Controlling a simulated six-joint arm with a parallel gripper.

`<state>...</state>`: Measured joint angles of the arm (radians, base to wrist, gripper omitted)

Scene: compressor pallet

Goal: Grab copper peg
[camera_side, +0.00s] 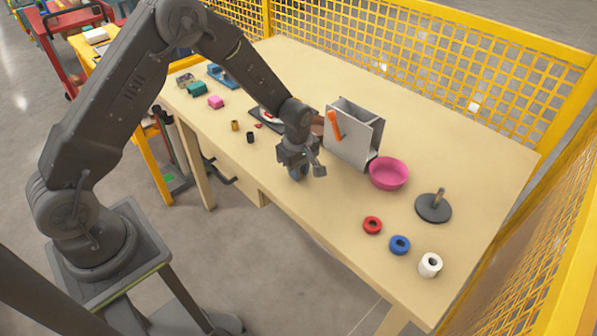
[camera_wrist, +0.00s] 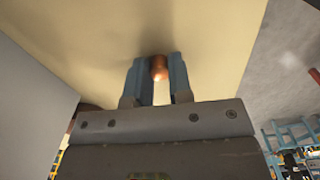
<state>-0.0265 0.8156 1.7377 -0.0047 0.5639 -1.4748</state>
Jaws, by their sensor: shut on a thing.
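The copper peg (camera_wrist: 158,68) is a short shiny copper-coloured cylinder. In the wrist view it sits between the two blue fingers of my gripper (camera_wrist: 158,80), near their tips. The gripper is shut on it. In the side view my gripper (camera_side: 298,172) is low at the table's near edge, left of the grey metal box. The peg cannot be made out there. Whether it touches the table is hard to tell.
A grey box (camera_side: 352,145) with an orange strip (camera_side: 335,126) stands to the right. Beyond are a pink bowl (camera_side: 389,173), a dark peg stand (camera_side: 434,209), and red (camera_side: 372,225), blue (camera_side: 400,245) and white (camera_side: 430,265) rings. Yellow mesh fencing (camera_side: 440,60) borders the table (camera_side: 470,150).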

